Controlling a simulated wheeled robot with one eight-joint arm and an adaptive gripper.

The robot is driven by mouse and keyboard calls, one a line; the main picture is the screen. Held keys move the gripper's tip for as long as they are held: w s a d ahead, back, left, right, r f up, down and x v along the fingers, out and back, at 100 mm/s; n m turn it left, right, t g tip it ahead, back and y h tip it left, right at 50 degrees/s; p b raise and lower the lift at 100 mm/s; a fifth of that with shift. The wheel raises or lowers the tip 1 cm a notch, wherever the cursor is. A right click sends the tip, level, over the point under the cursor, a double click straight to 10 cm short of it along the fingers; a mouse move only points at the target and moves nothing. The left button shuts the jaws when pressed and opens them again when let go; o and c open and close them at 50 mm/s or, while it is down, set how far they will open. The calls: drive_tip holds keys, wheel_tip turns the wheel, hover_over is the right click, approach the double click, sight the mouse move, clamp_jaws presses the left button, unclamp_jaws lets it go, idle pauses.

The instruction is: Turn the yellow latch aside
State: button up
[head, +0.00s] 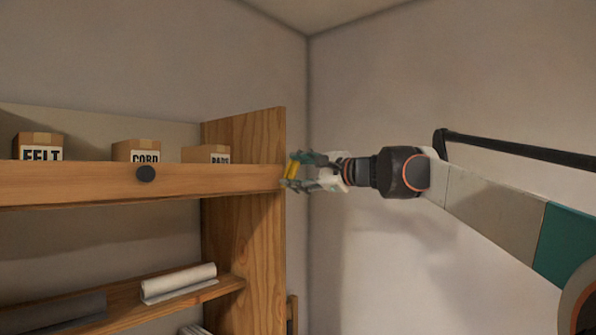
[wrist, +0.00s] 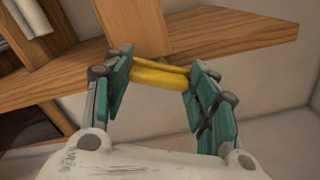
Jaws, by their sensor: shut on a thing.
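The yellow latch (head: 292,170) is at the right end of the wooden shelf front, by the upright side panel. In the wrist view the yellow latch (wrist: 160,75) lies crosswise between my fingers, against the wood edge. My gripper (head: 299,171) reaches in from the right and is shut on the latch. In the wrist view my gripper (wrist: 158,82) has one teal finger at each end of the latch. The latch's mount on the wood is hard to make out.
Cardboard boxes marked FELT (head: 38,147), CORD (head: 136,151) and a partly hidden label (head: 206,154) stand behind the front board (head: 90,183). The board has a black knob (head: 146,174). A white roll (head: 178,282) lies on the lower shelf (head: 130,307). The wall right of the shelf is bare.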

drive_tip(key=n, duration=0.5)
drive_tip(key=shift+f+n, duration=0.1)
drive_tip(key=shift+n, duration=0.2)
idle(0.4)
drive_tip(key=o, duration=1.1)
drive_tip(key=shift+c, duration=0.2)
drive_tip(key=shift+s+d, duration=0.1)
drive_tip(key=v, duration=1.1)
drive_tip(key=shift+s+d, duration=0.25)
